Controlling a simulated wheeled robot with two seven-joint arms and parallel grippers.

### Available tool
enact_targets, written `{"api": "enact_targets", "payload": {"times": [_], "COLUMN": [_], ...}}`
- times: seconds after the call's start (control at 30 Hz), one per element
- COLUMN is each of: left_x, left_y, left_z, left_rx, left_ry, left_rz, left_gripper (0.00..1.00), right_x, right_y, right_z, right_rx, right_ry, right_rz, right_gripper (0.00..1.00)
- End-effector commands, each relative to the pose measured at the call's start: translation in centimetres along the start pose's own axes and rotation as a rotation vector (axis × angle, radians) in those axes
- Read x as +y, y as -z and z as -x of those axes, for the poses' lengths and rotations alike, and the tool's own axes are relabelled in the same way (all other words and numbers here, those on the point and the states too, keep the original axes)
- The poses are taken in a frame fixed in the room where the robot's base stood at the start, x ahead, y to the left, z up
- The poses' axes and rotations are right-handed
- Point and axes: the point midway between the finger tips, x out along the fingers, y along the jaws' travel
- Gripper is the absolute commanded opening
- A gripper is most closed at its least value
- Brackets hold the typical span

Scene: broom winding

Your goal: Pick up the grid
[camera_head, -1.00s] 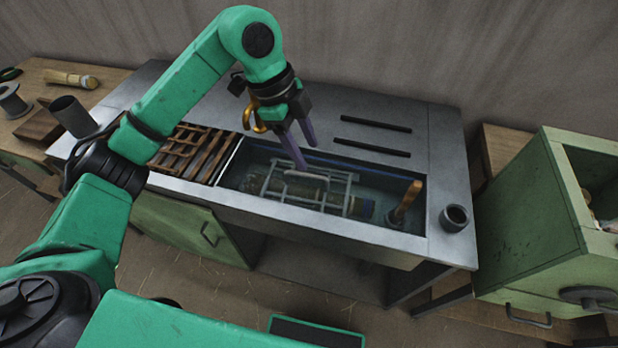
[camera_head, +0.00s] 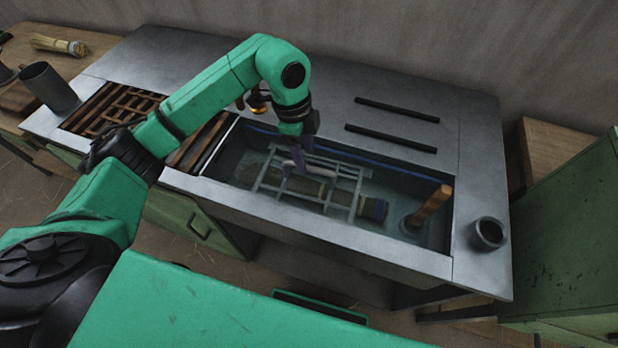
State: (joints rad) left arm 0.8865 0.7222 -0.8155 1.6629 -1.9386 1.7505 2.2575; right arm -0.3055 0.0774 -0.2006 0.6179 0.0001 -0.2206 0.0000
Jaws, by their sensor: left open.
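The grid (camera_head: 344,199) is a grey metal frame of bars with a raised handle (camera_head: 304,187). My left gripper (camera_head: 299,165) points down over the left part of the grid, close to the handle. It is open, and its dark purple fingers partly hide the far bars. I cannot tell if the fingers touch the handle. My right gripper is not in view.
A wooden-handled tool (camera_head: 430,207) stands in the basin's right end. A dark cup (camera_head: 488,234) is at the table's right. A wooden slatted rack (camera_head: 107,110) and a metal cylinder (camera_head: 49,87) are at left. A green cabinet (camera_head: 570,240) stands at the right.

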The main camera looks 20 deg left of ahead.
Motion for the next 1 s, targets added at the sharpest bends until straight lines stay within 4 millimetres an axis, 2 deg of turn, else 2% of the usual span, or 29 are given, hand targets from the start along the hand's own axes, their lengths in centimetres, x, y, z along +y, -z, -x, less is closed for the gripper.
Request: {"api": "enact_targets", "payload": {"times": [0.2, 0.3, 0.53, 0.57, 0.7, 1.0], "left_x": [0.3, 0.2, 0.1, 0.1, 0.1, 0.1], "left_y": [0.2, 0.1, 0.1, 0.1, 0.1, 0.1], "left_z": [-3.3, -5.1, -5.8, -5.8, -5.8, -5.7], "left_rx": [0.001, 0.000, 0.000, 0.000, 0.000, 0.000], "left_ry": [-0.005, -0.003, 0.001, 0.001, 0.001, 0.001], "left_rz": [0.001, 0.001, 0.000, 0.000, 0.000, 0.000], "left_gripper": [0.57, 0.57, 0.57, 0.54, 0.00, 0.00], "right_x": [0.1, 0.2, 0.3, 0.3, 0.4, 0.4], "right_y": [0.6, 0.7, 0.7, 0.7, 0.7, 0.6], "right_z": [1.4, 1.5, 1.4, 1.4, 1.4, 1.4], "right_rx": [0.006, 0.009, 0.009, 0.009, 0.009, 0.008], "right_ry": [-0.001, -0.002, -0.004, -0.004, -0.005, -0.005], "right_rz": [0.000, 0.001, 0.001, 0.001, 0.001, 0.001], "right_gripper": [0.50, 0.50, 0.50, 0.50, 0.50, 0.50]}}
